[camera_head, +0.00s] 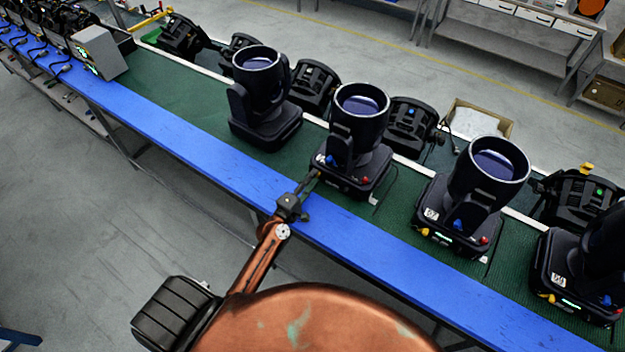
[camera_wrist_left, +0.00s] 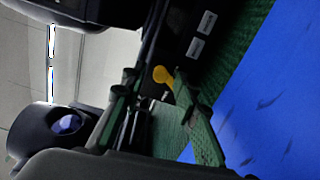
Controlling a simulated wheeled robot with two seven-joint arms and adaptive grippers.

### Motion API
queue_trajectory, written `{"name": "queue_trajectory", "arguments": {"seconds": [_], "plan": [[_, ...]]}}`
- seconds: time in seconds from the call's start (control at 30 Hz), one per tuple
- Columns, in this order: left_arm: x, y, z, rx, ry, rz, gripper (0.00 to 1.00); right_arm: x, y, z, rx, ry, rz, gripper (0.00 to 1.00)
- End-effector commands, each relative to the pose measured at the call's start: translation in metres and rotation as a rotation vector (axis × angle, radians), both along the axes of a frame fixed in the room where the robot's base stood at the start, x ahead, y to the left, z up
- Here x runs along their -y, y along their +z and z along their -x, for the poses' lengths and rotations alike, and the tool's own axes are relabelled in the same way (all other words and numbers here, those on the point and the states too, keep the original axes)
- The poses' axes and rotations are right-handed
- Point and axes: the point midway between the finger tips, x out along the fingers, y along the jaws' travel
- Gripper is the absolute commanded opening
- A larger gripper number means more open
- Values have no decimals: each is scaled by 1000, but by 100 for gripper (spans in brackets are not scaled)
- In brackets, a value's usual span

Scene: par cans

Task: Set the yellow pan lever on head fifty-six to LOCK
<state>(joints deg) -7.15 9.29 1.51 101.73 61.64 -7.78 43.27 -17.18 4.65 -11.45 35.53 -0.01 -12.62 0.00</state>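Several black moving-head lights stand on the belt; no head number is readable. My left gripper (camera_head: 313,178) is at the front left of the base of one middle light (camera_head: 358,130), which has a blue and a red knob. In the left wrist view a yellow lever (camera_wrist_left: 162,75) sticks out of a black base with white labels (camera_wrist_left: 201,36). The left gripper (camera_wrist_left: 155,80) is open there, its fingers either side of the lever with visible gaps. That lever is hidden or too small in the head view. My right gripper is not in view.
A blue strip (camera_head: 385,248) runs along the near edge of the green belt (camera_head: 185,98). Neighbouring lights stand to the left (camera_head: 262,100) and right (camera_head: 470,195); the right one shows a yellow lever (camera_head: 424,232). Further black units and a cardboard box (camera_head: 478,122) are behind.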

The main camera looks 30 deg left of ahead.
Motion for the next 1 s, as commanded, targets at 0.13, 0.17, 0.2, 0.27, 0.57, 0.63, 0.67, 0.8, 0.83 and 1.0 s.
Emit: {"name": "queue_trajectory", "arguments": {"seconds": [0.13,0.17,0.2,0.27,0.57,0.63,0.67,0.8,0.83,1.0], "plan": [[0,0,0,0,0,1,30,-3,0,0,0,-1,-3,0],[0,0,0,0,0,1,30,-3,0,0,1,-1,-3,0],[0,0,0,0,0,1,30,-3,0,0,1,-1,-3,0],[0,0,1,-1,0,1,30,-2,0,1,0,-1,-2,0],[-4,-1,41,-3,0,-1,30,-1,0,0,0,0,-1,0],[-5,-2,57,-4,-1,-2,30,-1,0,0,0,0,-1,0],[-6,-2,63,-4,0,-4,30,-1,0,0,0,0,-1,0],[-8,-1,90,-3,-2,-2,30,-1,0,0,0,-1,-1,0],[-8,-1,95,-4,-1,-1,30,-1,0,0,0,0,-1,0],[-9,-1,114,-2,-1,-2,30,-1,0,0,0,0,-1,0]]}}
